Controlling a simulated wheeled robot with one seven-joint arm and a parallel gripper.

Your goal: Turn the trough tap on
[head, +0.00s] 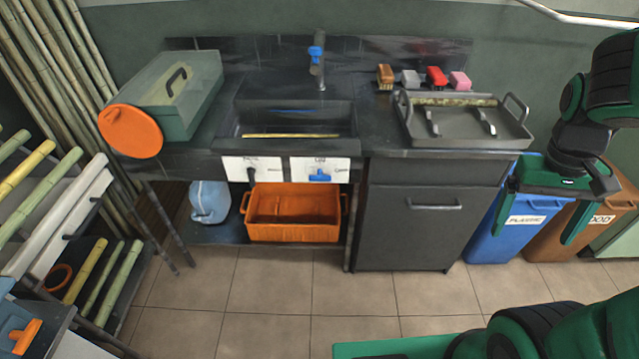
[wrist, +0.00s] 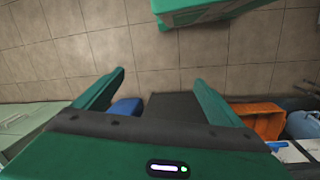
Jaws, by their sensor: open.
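A tap (head: 322,72) with a blue handle (head: 316,52) stands at the back of the dark trough sink (head: 240,130). Under the sink's front edge are two white labelled panels. My gripper (head: 534,236) is open and empty, pointing down in front of the bins, well right of the sink and tap. In the wrist view its two green fingers (wrist: 158,78) are spread with nothing between them.
A metal tray (head: 465,143) with utensils lies on the counter right of the sink, with several brushes behind it. An orange crate (head: 293,228) and blue jug (head: 209,203) sit below. Blue (head: 500,240) and brown bins stand right. The floor (head: 250,300) in front is clear.

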